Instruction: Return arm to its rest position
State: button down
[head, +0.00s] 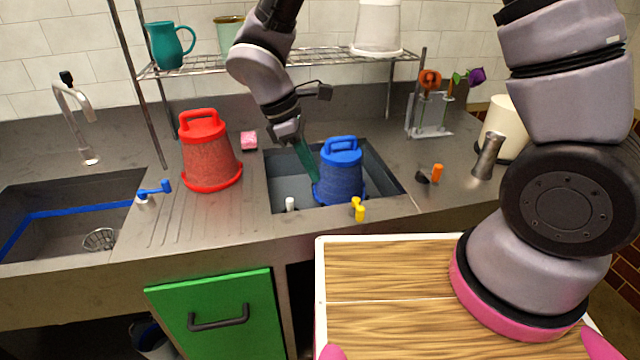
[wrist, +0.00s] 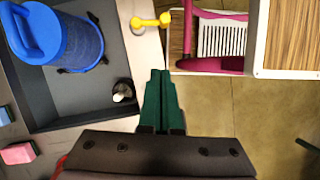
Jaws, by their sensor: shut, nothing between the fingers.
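My gripper (head: 308,172) has dark green fingers that point down over the right-hand sink basin, just left of the blue bucket-shaped container. In the wrist view the fingers (wrist: 160,78) are pressed together with nothing between them. My arm reaches from the right of the head view, up out of the top of the frame and down again to the basin. The fingertips look close to the blue container (head: 341,172) in the head view, but I cannot tell whether they touch it.
A red container (head: 208,155) stands left of the basin (head: 385,170). A wire shelf (head: 300,62) holding a teal mug (head: 168,46) is behind my forearm. A flower rack (head: 432,115) and steel shaker (head: 488,156) stand right. A yellow valve (head: 358,209) sits at the basin's front edge.

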jog(key=shift+a+r, duration=0.1)
jog(key=shift+r, duration=0.2)
jog(key=w+d+r+m+t+y, duration=0.1)
jog(key=w+d+r+m+y, duration=0.15)
jog(key=d+r+m, duration=0.4)
jog(key=w+d+r+m+t+y, duration=0.1)
jog(key=w+d+r+m+y, duration=0.2)
jog(key=d+r, duration=0.55)
jog(key=s+d+r+m+t, duration=0.2)
jog(key=s+d+r+m, duration=0.1)
jog(key=d+r+m, duration=0.2)
jog(key=s+d+r+m+t, duration=0.3)
jog(key=d+r+m, duration=0.2)
jog(key=r+m, duration=0.2)
jog(key=shift+d+r+t+y, duration=0.25)
jog(key=shift+r+t+y, duration=0.05)
jog(key=shift+r+y, duration=0.2)
